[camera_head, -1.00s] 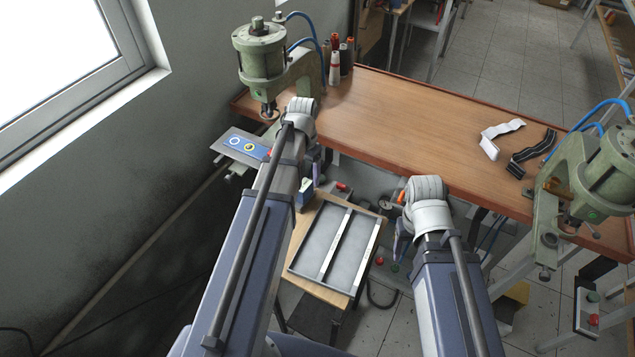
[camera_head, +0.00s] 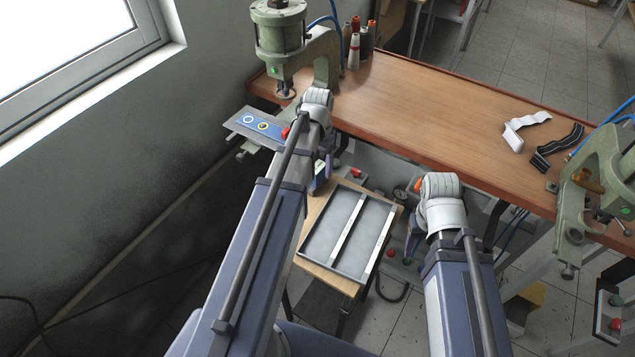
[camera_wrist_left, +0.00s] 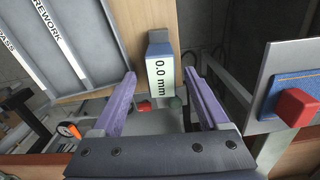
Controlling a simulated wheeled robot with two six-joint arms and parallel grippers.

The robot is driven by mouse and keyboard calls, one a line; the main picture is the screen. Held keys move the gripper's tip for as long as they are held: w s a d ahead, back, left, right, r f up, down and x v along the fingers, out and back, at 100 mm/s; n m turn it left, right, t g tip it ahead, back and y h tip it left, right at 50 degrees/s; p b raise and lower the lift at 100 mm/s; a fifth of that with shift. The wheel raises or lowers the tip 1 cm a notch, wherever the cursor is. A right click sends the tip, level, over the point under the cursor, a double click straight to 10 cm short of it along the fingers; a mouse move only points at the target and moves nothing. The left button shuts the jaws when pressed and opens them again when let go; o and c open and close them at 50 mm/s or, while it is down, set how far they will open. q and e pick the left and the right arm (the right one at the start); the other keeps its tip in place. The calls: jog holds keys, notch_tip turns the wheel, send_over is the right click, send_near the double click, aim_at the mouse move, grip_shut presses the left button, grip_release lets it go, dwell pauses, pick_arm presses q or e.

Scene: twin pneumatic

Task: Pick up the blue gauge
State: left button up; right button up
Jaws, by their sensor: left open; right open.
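The blue gauge (camera_wrist_left: 159,70), a small blue block with a white face reading "0.0 mm", stands at the end of a wooden board in the left wrist view. My left gripper (camera_wrist_left: 159,78) is open, with one purple finger to each side of the gauge and a visible gap on both sides. In the head view the left gripper (camera_head: 326,166) is beside the gauge (camera_head: 318,184), which is partly covered by my arm and fingers. My right gripper (camera_head: 415,242) hangs to the right of the tray, mostly hidden behind its wrist, and holds nothing visible.
A divided grey tray (camera_head: 349,226) lies on the small wooden stand (camera_head: 325,275). The brown workbench (camera_head: 430,110) runs behind, with a green press (camera_head: 283,45) at its left and another (camera_head: 600,180) at right. A metal plate with blue fabric (camera_head: 262,126) is near my left wrist.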

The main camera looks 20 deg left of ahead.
pick_arm(q)
notch_tip(320, 180, down, 3)
jog(key=shift+f+b, duration=0.15)
jog(key=shift+b, duration=1.05)
grip_shut()
